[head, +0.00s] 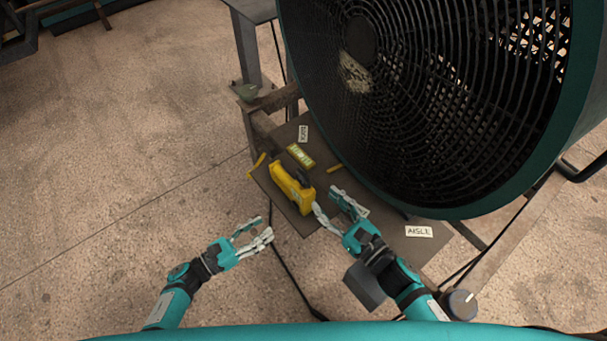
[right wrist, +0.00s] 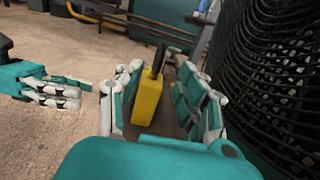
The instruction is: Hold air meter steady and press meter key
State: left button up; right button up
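The yellow air meter (head: 290,187) sits on the dark platform (head: 268,187) in front of the big fan. It also shows in the right wrist view (right wrist: 148,97), with dark parts on its top. My right gripper (head: 324,198) is open just to the right of the meter, fingers pointing toward it. In the right wrist view the meter shows between the spread fingers (right wrist: 165,85), without clear contact. My left gripper (head: 267,227) is open and empty, left of and nearer than the meter, off the platform's edge. The meter's key cannot be made out.
A large fan (head: 430,100) with a black grille stands close behind and right of the meter. A white AISLE card (head: 418,231) and a yellow-green label (head: 300,155) lie on the platform. A dark cable (head: 288,270) runs across the floor. The floor at left is clear.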

aim_at(299, 172)
jog(key=x, duration=1.1)
jog(key=shift+w, duration=0.15)
grip_shut()
dwell(1.9)
dwell(0.5)
pick_arm(q)
grip_shut()
dwell(1.3)
